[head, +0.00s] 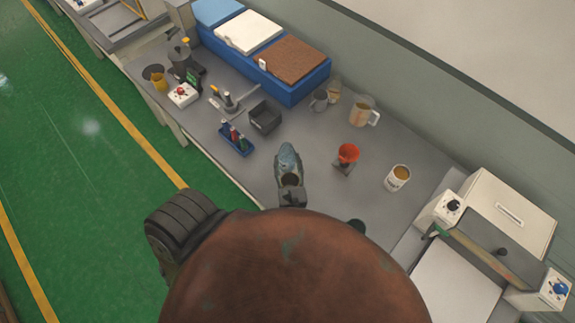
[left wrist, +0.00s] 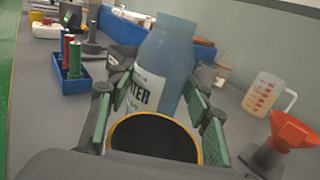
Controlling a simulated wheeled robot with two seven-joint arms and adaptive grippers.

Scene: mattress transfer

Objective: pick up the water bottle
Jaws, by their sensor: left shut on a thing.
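The water bottle (head: 288,158) is pale blue and translucent. In the left wrist view the bottle (left wrist: 168,62) has a white label with dark letters ending in "TER", and it leans a little in the picture. My left gripper (head: 290,185) is shut on the bottle, with green finger pads (left wrist: 155,112) on either side of it. The bottle's lower part is hidden by my gripper, so I cannot tell whether its base touches the table. My right gripper does not show.
On the grey table (head: 320,205), a red funnel (head: 347,153), a measuring jug (head: 363,112) and a white mug (head: 397,178) stand to the right. A blue bin (head: 300,92) lies behind.

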